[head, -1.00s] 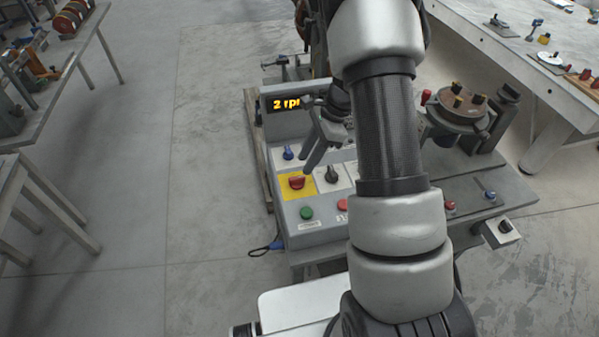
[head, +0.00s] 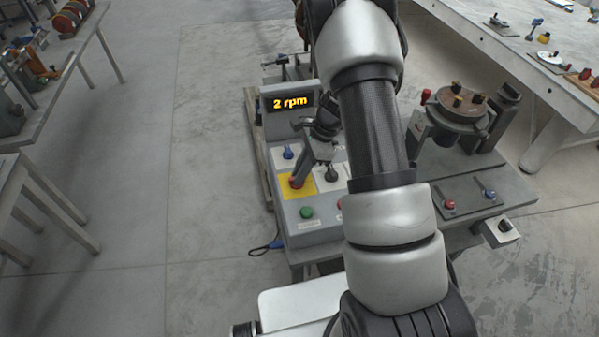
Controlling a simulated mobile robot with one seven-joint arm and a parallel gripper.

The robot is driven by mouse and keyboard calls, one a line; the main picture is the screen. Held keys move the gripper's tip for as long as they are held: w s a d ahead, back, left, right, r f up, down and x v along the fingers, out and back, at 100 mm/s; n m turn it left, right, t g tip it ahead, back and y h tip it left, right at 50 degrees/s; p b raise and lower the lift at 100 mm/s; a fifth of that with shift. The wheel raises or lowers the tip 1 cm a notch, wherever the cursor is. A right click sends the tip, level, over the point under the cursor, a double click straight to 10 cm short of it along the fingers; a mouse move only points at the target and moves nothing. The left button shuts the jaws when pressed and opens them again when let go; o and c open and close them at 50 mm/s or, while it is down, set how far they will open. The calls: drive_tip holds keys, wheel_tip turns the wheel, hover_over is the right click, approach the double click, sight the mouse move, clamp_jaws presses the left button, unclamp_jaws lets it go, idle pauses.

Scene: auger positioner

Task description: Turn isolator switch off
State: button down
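The isolator switch (head: 295,184) is a red rotary knob on a yellow plate (head: 299,193) on the sloped grey control panel. My gripper (head: 300,175) comes down over the panel from the upper right, its dark fingertips at the red knob and covering part of it. I cannot tell whether they touch it, or how far apart they are. The knob's exact angle is partly hidden.
A blue knob (head: 288,152), a black switch (head: 331,174) and a green button (head: 306,212) sit close around the yellow plate. My arm hides the panel's right side. A round turntable (head: 458,105) stands to the right. Open floor lies left of the machine.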

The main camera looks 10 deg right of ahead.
drive_tip(key=shift+n, duration=0.3)
drive_tip(key=n+g+b, duration=0.1)
drive_tip(key=n, duration=0.1)
drive_tip(key=n+g+b, duration=0.1)
drive_tip(key=n, duration=0.1)
drive_tip(key=shift+w+n, duration=0.2)
drive_tip(key=shift+n, duration=0.1)
drive_tip(key=n+h+b, duration=0.1)
drive_tip(key=n, duration=0.2)
drive_tip(key=n+g+h, duration=0.1)
drive_tip(key=n, duration=0.2)
drive_tip(key=shift+w+a+g+b, duration=0.15)
drive_tip(key=shift+g+b, duration=0.15)
drive_tip(key=shift+b, duration=0.05)
drive_tip(key=n+h, duration=0.1)
drive_tip(key=n, duration=0.2)
drive_tip(key=n+h+b, duration=0.1)
drive_tip(key=n, duration=0.2)
drive_tip(key=shift+a+n+g, duration=0.2)
drive_tip(key=shift+n+g, duration=0.1)
drive_tip(key=shift+g, duration=0.1)
drive_tip(key=c, duration=1.8)
unclamp_jaws()
drive_tip(key=shift+o, duration=0.2)
drive_tip(key=shift+r, duration=0.1)
